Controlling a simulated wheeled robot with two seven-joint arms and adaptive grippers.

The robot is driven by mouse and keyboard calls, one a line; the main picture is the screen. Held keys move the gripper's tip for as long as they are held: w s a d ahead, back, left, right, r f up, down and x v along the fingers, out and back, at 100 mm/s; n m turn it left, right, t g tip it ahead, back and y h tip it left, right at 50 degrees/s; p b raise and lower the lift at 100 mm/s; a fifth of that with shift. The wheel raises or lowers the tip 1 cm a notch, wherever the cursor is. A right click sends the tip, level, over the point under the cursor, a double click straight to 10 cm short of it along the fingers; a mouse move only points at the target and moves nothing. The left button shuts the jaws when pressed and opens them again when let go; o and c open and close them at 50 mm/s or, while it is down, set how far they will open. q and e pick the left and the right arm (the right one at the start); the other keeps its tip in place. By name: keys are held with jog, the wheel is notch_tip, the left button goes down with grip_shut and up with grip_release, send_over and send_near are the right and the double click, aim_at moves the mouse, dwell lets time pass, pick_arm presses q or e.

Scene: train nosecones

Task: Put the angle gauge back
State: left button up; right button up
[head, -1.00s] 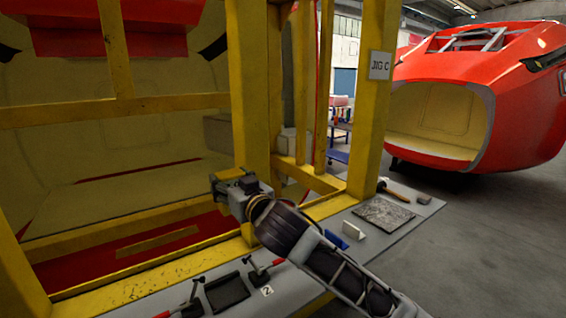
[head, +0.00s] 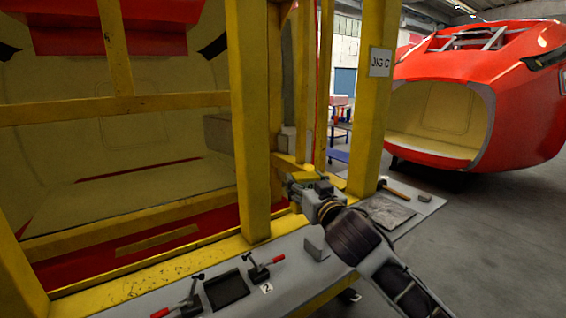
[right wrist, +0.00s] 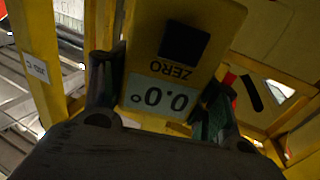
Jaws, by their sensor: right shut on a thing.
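The angle gauge (right wrist: 190,55) is a yellow body with a dark square button, the word ZERO and a pale display reading 0.0°, seen upside down in the right wrist view. My right gripper (right wrist: 157,100) is shut on it, one finger on each side. In the head view my right gripper (head: 299,188) is in front of the yellow frame, above the grey shelf. The gauge is hard to tell from the yellow frame there. My left gripper is not in view.
The grey shelf (head: 290,256) carries a dark square tray (head: 226,289) between red-handled clamps (head: 264,268), a grey block (head: 316,243), a flat grey plate (head: 386,212) and a hammer (head: 396,192). Yellow jig posts (head: 370,110) stand close behind.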

jog(key=s+d+f+m+h+b, duration=0.1)
jog(key=d+f+h, duration=0.1)
jog(key=d+f, duration=0.5)
jog(key=s+d+f+m+h, duration=0.15)
jog(key=d+f, duration=0.25)
jog(key=f, duration=0.6)
jog(key=s+d+f+m+h+b, duration=0.1)
jog(key=s+d+f+h, duration=0.1)
jog(key=d+f, duration=0.5)
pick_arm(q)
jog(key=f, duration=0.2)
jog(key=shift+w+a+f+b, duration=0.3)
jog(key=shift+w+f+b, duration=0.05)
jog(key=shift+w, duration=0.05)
pick_arm(e)
jog(key=s+a+f, duration=0.2)
jog(key=s+f, duration=0.2)
jog(key=f, duration=0.7)
jog(key=shift+s+f+t, duration=0.15)
jog(key=shift+s+t, duration=0.1)
jog(key=shift+t, duration=0.15)
